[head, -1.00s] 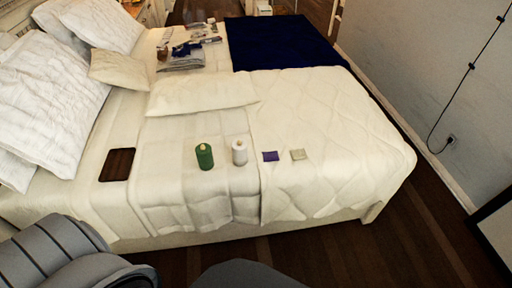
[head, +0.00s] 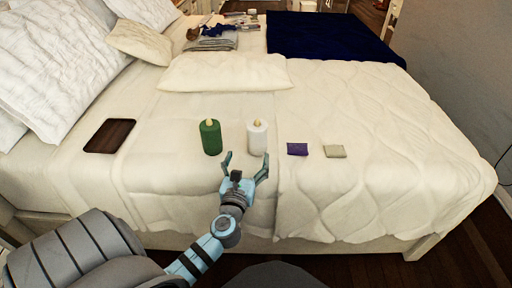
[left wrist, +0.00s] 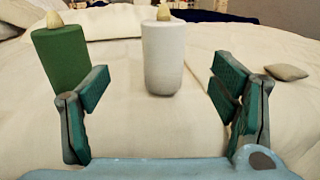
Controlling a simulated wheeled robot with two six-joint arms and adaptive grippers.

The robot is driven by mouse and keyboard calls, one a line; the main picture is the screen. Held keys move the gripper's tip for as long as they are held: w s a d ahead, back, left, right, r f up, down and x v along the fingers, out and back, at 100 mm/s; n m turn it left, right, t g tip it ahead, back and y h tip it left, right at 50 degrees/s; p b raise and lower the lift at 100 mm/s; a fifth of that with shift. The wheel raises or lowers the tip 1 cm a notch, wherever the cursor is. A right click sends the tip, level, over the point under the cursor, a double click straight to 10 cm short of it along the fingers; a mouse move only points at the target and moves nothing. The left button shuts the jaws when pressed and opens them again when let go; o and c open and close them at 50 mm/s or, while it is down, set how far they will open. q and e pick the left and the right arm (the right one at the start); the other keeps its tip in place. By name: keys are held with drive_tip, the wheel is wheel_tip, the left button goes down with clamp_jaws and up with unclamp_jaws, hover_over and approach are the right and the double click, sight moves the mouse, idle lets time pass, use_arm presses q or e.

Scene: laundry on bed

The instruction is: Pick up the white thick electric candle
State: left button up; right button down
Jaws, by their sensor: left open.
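The white thick electric candle (head: 257,139) stands upright on the bed, with a pale flame-shaped tip. In the left wrist view the white candle (left wrist: 163,60) is ahead, between the two fingers and beyond their tips. My left gripper (head: 246,162) is open and empty, just in front of the candle on the near side. It also shows in the left wrist view (left wrist: 158,82), fingers wide apart. A green candle (head: 211,138) stands upright to the left of the white one; in the left wrist view the green candle (left wrist: 62,58) is behind the left finger. My right gripper is not in view.
A purple block (head: 297,149) and a beige block (head: 335,151) lie right of the candles. A dark brown tray-like object (head: 110,136) lies at the left. Pillows, folded clothes (head: 210,42) and a dark blue blanket (head: 325,36) are farther back. The quilt between is clear.

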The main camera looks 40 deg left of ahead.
sight(255, 140)
use_arm(q)
drive_tip(key=x, duration=0.5)
drive_tip(key=b+x, duration=0.1)
drive_tip(key=x, duration=0.1)
drive_tip(key=shift+w+f, duration=0.35)
drive_tip(key=shift+w, duration=0.05)
drive_tip(key=shift+w+a+r, duration=0.15)
drive_tip(key=shift+w, duration=0.05)
drive_tip(key=b+x, duration=0.2)
drive_tip(key=x, duration=0.2)
drive_tip(key=shift+w, duration=0.25)
drive_tip(key=shift+w+a, duration=0.15)
drive_tip(key=shift+w, duration=0.1)
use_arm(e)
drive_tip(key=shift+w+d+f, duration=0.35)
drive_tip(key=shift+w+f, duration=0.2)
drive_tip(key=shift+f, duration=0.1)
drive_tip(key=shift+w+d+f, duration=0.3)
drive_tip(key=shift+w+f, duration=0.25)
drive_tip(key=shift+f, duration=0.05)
use_arm(q)
drive_tip(key=shift+s, duration=0.1)
drive_tip(key=c, duration=1.3)
drive_tip(key=shift+c, duration=0.4)
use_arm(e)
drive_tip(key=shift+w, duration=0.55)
